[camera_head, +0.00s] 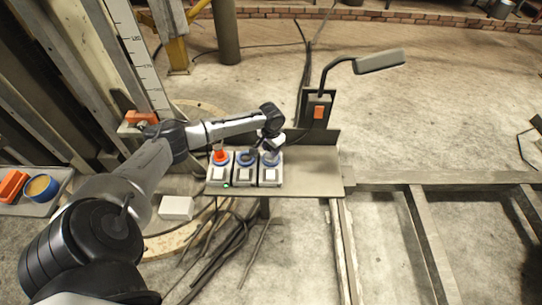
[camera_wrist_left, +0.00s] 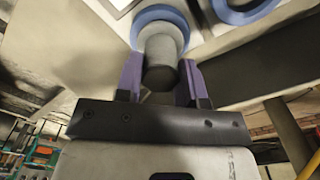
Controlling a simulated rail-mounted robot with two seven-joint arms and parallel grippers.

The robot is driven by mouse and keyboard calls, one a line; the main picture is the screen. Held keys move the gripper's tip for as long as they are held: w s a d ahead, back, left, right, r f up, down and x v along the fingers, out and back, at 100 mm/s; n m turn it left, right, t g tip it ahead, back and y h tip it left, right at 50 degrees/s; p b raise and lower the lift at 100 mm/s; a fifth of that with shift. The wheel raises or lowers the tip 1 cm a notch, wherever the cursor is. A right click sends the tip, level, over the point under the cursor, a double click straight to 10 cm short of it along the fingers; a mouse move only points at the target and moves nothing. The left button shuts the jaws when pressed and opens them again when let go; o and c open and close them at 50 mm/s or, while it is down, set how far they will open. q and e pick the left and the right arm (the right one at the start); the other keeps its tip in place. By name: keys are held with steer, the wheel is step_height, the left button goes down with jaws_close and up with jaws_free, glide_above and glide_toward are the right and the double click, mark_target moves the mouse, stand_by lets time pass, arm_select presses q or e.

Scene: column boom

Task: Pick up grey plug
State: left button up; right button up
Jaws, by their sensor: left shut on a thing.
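The grey plug (camera_wrist_left: 161,48) is a short grey cylinder with a darker near end. In the left wrist view it lies between the purple fingers of my left gripper (camera_wrist_left: 160,80), which is shut on it. Its far end is at a blue ring (camera_wrist_left: 165,15) on a pale socket box; I cannot tell how deep it sits. In the head view my left gripper (camera_head: 271,148) is over the rightmost of three socket boxes (camera_head: 270,176), and the plug there is small and partly hidden by the gripper. My right gripper is not in view.
An orange plug (camera_head: 220,156) stands in the left socket box (camera_head: 219,176), and the middle box (camera_head: 245,176) is beside it. The metal shelf (camera_head: 315,180) is bare on the right. Behind stands a post with a bent lamp (camera_head: 380,61). A tray (camera_head: 40,207) lies far left.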

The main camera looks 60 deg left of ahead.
arm_select(q)
steer(key=shift+r+p, duration=0.3)
steer(key=shift+r, duration=0.3)
step_height(320, 180, up, 3)
steer(key=shift+r+p, duration=0.15)
steer(key=shift+p, duration=0.65)
steer(key=w+d+r+p, duration=0.3)
steer(key=d+r+p, duration=0.7)
steer(key=d+r, duration=0.1)
steer(key=shift+w+r, duration=0.3)
steer(key=shift+w, duration=0.05)
